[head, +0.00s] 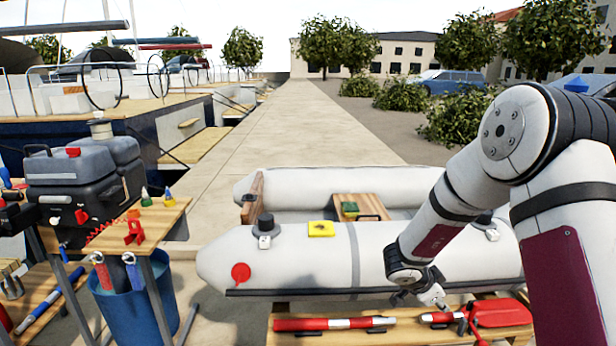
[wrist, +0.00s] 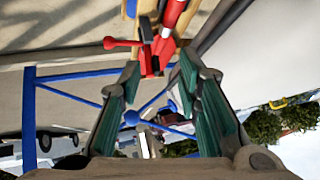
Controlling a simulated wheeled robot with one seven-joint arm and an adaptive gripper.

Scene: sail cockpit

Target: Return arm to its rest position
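My arm reaches in from the right in the head view, bent at the elbow, with its lower part pointing down. My gripper (head: 432,299) hangs in front of the grey inflatable boat, just above the wooden bench (head: 400,336). In the wrist view my gripper (wrist: 160,76) shows two teal-padded fingers spread apart, with nothing held between them. A red item with a knobbed lever (wrist: 146,52) lies beyond the fingertips in that view. I cannot tell whether the fingers touch it.
The inflatable boat (head: 300,262) lies behind the bench. On the bench are a red-and-white tube (head: 335,324) and a red object (head: 500,313). At left stand an outboard motor (head: 80,180), a small table (head: 160,222) and a blue bucket (head: 140,295). The pier beyond is clear.

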